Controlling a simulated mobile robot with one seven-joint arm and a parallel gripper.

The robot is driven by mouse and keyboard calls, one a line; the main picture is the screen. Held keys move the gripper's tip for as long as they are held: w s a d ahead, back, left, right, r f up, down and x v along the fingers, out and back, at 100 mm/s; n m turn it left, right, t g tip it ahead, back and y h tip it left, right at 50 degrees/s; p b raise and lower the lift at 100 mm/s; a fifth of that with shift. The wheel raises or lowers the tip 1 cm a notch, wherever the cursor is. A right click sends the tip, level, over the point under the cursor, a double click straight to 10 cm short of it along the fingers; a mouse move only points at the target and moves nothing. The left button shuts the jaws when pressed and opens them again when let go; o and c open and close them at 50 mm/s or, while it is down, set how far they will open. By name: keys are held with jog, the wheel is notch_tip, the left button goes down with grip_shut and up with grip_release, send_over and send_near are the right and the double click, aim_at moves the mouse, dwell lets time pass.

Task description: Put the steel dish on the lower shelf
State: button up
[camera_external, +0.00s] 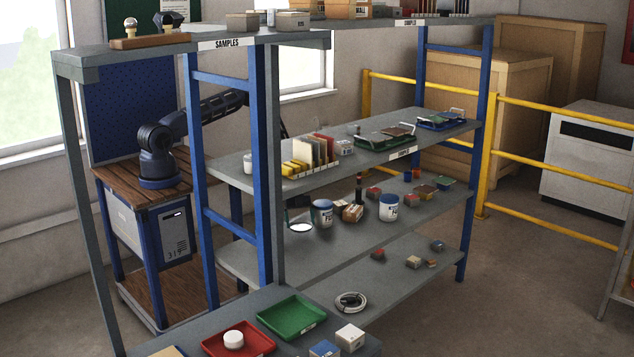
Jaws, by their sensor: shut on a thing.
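The steel dish (300,228) is a small, shallow round bowl with a bright inside. It shows at the left end of the shelf (335,240) that carries the white jars, just behind the grey front post. My gripper (298,206) shows as a dark shape right above the dish, shut on it, with the fingertips hard to make out. Whether the dish touches the shelf board or hangs just above it cannot be told. The middle of my arm is hidden behind the blue post and the shelf above.
A blue-lidded jar (321,213) stands close right of the dish, with a brown block (352,212) and another jar (388,207) beyond. The shelf above (300,185) holds tiles and trays close overhead. Blue posts (258,160) flank the left end. Bare board shows in front of the jars.

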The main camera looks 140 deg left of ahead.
aim_at(301, 231)
jog(key=w+d, duration=0.2)
jog(key=w, duration=0.1)
jog(key=shift+w+d+f, duration=0.1)
jog(key=shift+w+d, duration=0.1)
jog(key=shift+d, duration=0.15)
jog(key=shift+w+f, duration=0.1)
jog(key=shift+f, duration=1.35)
jog(key=shift+f, duration=0.1)
jog(key=o, duration=0.7)
jog(key=shift+c, duration=0.2)
